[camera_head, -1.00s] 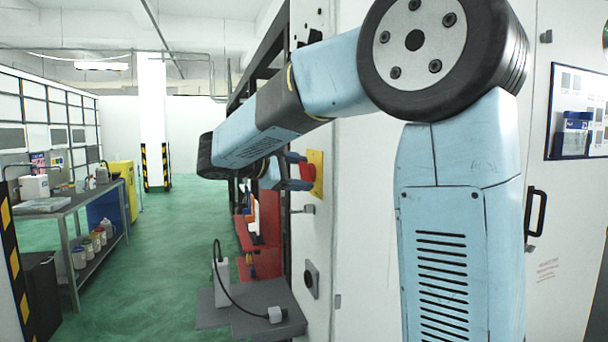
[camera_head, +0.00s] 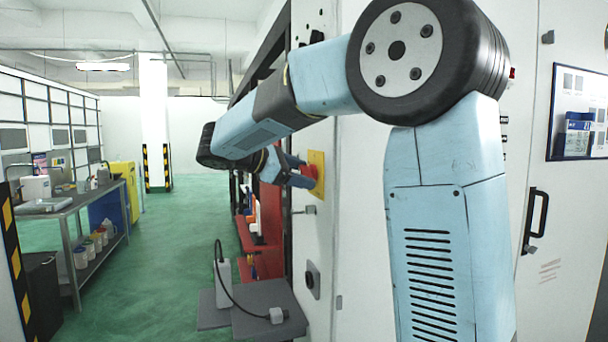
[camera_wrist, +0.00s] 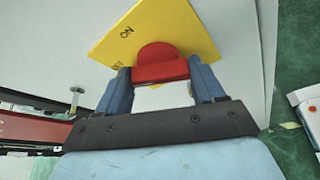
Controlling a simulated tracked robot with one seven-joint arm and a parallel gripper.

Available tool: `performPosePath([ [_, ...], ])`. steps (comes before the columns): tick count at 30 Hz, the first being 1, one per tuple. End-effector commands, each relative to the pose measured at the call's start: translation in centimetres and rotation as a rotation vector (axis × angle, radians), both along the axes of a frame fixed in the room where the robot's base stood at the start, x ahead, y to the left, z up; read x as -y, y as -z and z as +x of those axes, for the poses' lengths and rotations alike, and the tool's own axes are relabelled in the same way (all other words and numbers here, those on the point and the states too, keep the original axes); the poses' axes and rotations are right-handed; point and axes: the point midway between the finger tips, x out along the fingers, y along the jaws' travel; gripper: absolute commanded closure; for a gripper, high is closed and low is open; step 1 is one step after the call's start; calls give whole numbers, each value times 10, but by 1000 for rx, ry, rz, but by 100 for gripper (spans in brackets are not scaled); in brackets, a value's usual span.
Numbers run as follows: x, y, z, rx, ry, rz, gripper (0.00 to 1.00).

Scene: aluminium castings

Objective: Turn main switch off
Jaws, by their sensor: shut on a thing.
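The main switch has a red handle (camera_wrist: 160,70) on a yellow plate (camera_wrist: 150,28). In the wrist view the plate looks tilted and carries the letters "ON" near its left edge, with another marking below that I cannot read clearly. The yellow plate also shows in the head view (camera_head: 317,174), fixed to the pale cabinet side. My gripper (camera_wrist: 160,80) has its two blue fingers on either side of the red handle and is shut on it. In the head view my gripper (camera_head: 302,176) reaches the red handle from the left, and the fingers partly hide it.
A grey shelf (camera_head: 262,296) with a cable and a white device juts out below the switch. A small metal latch (camera_head: 308,210) sits just under the plate. A workbench (camera_head: 75,210) stands at the left. The green floor between is clear.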

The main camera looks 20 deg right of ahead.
Motion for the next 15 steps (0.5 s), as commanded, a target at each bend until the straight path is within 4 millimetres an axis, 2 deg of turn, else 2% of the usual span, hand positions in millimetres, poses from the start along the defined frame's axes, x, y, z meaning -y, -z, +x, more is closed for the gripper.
performPosePath([
  [5, -1, 3, 0, -7, -1, 3, 62],
  [6, -1, 3, 0, -7, -1, 2, 29],
  [13, 0, 1, 0, -3, 0, 1, 7],
  [15, 0, 1, 0, -1, 0, 0, 6],
])
